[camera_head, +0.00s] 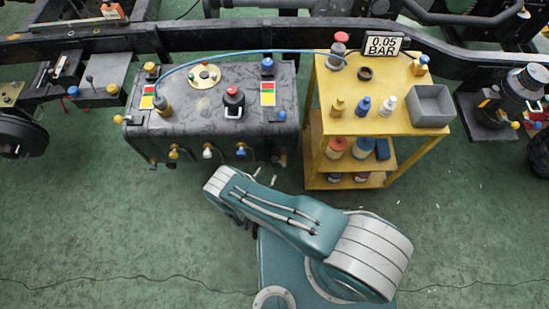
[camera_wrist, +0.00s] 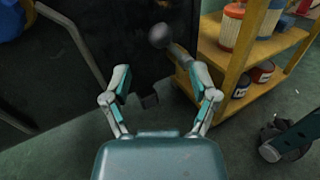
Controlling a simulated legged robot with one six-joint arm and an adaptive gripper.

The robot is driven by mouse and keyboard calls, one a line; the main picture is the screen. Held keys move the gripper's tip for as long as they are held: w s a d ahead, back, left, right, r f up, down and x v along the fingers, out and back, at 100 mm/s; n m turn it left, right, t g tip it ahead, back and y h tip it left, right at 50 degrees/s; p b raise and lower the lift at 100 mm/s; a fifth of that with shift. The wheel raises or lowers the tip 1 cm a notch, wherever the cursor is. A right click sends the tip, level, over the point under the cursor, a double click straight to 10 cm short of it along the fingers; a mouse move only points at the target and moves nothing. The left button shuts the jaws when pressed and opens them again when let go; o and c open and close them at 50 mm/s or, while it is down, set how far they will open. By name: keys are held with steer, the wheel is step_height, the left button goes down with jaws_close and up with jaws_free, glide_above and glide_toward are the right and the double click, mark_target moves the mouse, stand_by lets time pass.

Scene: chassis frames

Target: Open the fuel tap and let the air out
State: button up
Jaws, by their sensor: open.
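The dark tank (camera_head: 205,115) hangs under the chassis rail. Along its front face are a yellow tap (camera_head: 173,153), a white tap (camera_head: 208,152), a blue tap (camera_head: 241,150) and a brass tap (camera_head: 281,160) at the right end. The frames do not say which is the fuel tap. In the wrist view, a dark ball knob (camera_wrist: 160,35) and brass stem (camera_wrist: 181,54) stand just beyond my gripper (camera_wrist: 158,78). My gripper is open and empty, its fingers apart; the right fingertip is close to the stem, contact unclear. In the head view, my gripper (camera_head: 265,177) shows only as small fingertips.
A yellow cart (camera_head: 320,140) with bottles stands close right of the tank. A blue hose (camera_head: 250,52) runs from the tank top to the cart. A display (camera_head: 383,45) reads 0.05 BAR. A grey bin (camera_head: 430,105) sits on the cart. The green floor in front is clear.

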mark_target(275, 159)
steer(key=x, duration=0.7)
steer(key=shift+w+d, duration=0.1)
steer(key=shift+w, duration=0.2)
jaws_close()
